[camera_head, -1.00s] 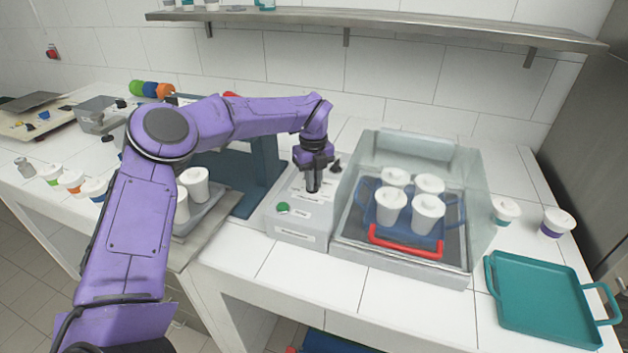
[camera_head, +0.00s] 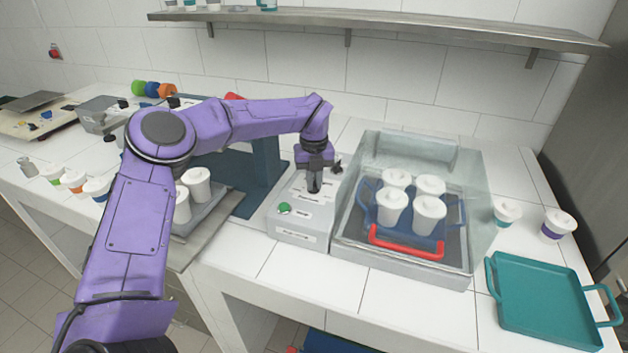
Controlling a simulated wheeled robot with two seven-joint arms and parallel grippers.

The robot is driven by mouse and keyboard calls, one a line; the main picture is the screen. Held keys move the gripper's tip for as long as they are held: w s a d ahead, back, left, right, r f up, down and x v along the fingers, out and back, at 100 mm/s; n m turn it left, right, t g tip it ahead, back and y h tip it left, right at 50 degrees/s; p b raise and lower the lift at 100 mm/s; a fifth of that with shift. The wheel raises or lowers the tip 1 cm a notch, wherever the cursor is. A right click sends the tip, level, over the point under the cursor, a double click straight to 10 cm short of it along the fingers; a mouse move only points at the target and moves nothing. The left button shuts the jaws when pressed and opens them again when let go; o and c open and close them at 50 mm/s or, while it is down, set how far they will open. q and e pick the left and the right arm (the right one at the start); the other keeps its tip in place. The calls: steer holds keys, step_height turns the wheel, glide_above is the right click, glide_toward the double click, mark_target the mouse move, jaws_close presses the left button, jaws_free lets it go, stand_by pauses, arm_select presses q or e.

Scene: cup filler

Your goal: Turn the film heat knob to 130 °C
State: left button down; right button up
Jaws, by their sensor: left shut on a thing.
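My left gripper (camera_head: 315,184) points down over the grey control box (camera_head: 289,228). It is shut on a small knob on the box's top, which the fingers mostly hide. I cannot read the knob's setting. A dark knob (camera_head: 337,167) shows just right of the gripper, towards the back of the box. A green button (camera_head: 284,208) sits at the front of the box, with several white labels whose text is too small to read. My right gripper is not in view.
Right of the box, a clear-hooded unit (camera_head: 419,258) holds a blue tray with lidded white cups and a red handle. A teal tray (camera_head: 545,308) lies at the far right. Lidded cups (camera_head: 557,226) stand behind it. A dark teal press (camera_head: 265,170) stands to the left.

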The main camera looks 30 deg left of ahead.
arm_select(q)
steer(key=c, duration=1.2)
jaws_free()
steer(key=shift+o, duration=0.2)
step_height(320, 180, up, 10)
steer(key=b, duration=0.1)
steer(key=shift+r+b, duration=0.25)
steer(key=shift+b, duration=0.1)
